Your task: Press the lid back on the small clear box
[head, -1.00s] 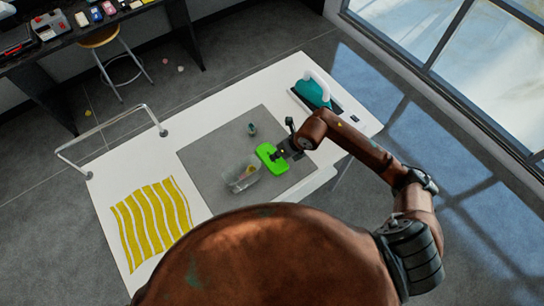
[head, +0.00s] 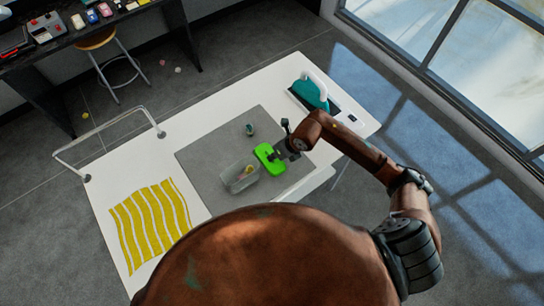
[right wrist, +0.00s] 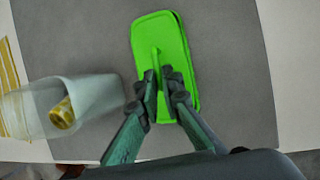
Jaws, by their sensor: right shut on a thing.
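The green lid (head: 264,153) is a rounded rectangle with a raised grip along its middle, also seen in the right wrist view (right wrist: 151,30). My right gripper (head: 280,154) is over the lid. In the right wrist view its fingers (right wrist: 164,76) are shut on the lid's raised grip. A yellowish thing shows inside the box, which is also in the right wrist view (right wrist: 95,97). Whether the lid touches the mat is unclear. My left gripper is not in view.
The grey mat (head: 205,165) lies on a white table (head: 105,195). A small dark teal item (head: 249,129) is at the mat's far side. A yellow striped cloth (head: 150,222) lies left, a teal tool with a white handle (head: 310,93) right. A metal rail (head: 105,130) edges the table.

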